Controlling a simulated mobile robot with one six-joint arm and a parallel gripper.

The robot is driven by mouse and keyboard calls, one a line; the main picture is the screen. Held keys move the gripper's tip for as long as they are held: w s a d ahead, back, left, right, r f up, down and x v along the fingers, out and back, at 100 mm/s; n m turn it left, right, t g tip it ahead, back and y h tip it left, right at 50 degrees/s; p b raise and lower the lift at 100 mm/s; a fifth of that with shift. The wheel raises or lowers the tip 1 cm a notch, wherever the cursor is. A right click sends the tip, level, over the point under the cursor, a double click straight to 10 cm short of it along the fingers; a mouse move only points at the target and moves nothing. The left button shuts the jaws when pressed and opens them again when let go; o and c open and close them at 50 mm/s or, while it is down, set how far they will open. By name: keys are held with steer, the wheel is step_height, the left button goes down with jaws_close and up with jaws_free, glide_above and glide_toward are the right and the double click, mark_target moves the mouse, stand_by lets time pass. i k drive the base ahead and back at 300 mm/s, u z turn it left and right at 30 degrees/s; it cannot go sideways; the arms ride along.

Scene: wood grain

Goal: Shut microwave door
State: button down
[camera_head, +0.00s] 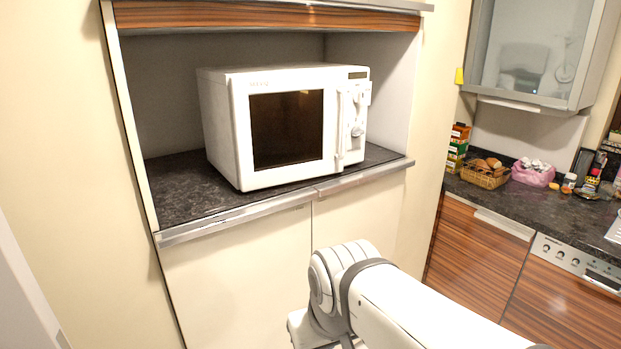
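A white microwave (222,125) stands on a dark countertop inside a cabinet niche. Its door (240,115) has a dark window (287,130) and an upright white handle (340,125) on the right edge, beside the control panel (356,115). The door looks flush or nearly flush with the front; a small gap cannot be ruled out from this view. My white arm reaches in from the lower right, in front of and below the microwave, apart from it. The fingers of my gripper do not show.
The dark niche counter (185,190) has a metal front edge above pale cabinet doors (240,270). At right, another counter holds a basket (484,176), a pink bag (533,174) and small jars. A glass-fronted wall cabinet (535,45) hangs above.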

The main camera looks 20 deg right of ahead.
mark_target(290, 127)
steer(key=z, duration=0.45)
steer(key=i, duration=1.05)
steer(key=u, duration=0.3)
